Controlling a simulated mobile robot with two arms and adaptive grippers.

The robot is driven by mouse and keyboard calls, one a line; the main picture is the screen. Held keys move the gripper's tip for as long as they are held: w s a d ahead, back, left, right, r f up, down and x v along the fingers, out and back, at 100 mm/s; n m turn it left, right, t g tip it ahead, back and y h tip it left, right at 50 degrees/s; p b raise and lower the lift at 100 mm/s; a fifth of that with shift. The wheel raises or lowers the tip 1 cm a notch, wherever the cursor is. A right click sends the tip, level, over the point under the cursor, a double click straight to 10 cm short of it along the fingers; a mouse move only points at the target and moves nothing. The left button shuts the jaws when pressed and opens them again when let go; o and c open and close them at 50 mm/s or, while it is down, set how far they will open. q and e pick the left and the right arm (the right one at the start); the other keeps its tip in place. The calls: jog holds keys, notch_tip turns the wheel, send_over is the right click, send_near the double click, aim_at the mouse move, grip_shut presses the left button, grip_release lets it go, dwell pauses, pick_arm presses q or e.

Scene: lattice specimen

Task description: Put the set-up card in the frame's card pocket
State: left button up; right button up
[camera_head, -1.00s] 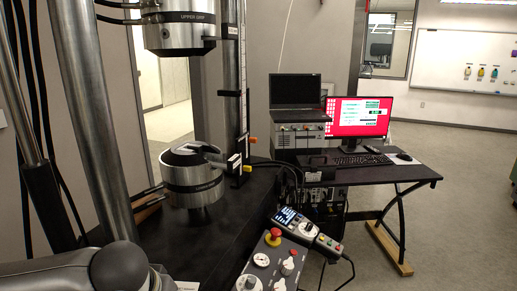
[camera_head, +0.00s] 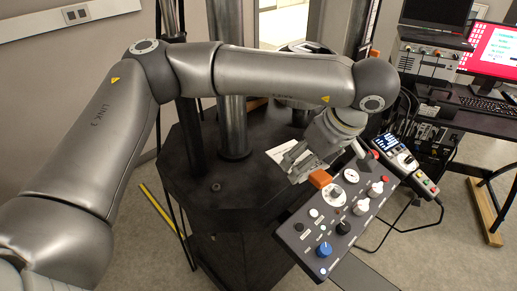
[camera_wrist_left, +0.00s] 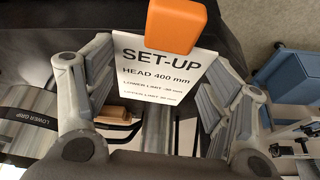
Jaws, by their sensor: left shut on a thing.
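The set-up card (camera_wrist_left: 160,68) is white with black print and an orange block (camera_wrist_left: 163,24) at its top edge. In the left wrist view it stands between the two fingers of my left gripper (camera_wrist_left: 156,60), which is shut on it. In the head view my left gripper (camera_head: 302,162) holds the card's white sheet (camera_head: 284,151) and orange block (camera_head: 320,179) above the dark frame base, near the control panel. The load frame's steel column (camera_head: 233,125) stands behind my left arm. I cannot make out the card pocket. My right gripper is not in view.
The control panel (camera_head: 322,250), with knobs and buttons, lies close in front of my left gripper. A handheld unit (camera_head: 398,155) sits to its right. The lower grip (camera_wrist_left: 38,122) shows at the left wrist view's left. The base top (camera_head: 196,165) left of the gripper is largely clear.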

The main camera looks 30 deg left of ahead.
aim_at(287, 148)
pick_arm(q)
jog(key=shift+d+r+n+g, duration=0.4)
jog(key=shift+d+r+n, duration=0.45)
jog(key=shift+r+n, duration=0.3)
jog(key=w+a+f, duration=0.1)
jog(key=a, duration=0.1)
jog(key=w+a+f+b, duration=0.1)
jog(key=w+a, duration=0.1)
jog(key=w+a+f, duration=0.2)
jog(key=shift+w+a, duration=0.1)
jog(key=shift+w, duration=0.1)
jog(key=w+a+f+b, duration=0.2)
jog(key=f, duration=0.1)
jog(key=w+a+f+b, duration=0.1)
jog(key=shift+f, duration=0.15)
jog(key=b+x, duration=0.1)
jog(key=x, duration=0.1)
jog(key=b+x, duration=0.1)
jog(key=x, duration=0.2)
jog(key=shift+w+d+b, duration=0.2)
jog(key=shift+b, duration=0.2)
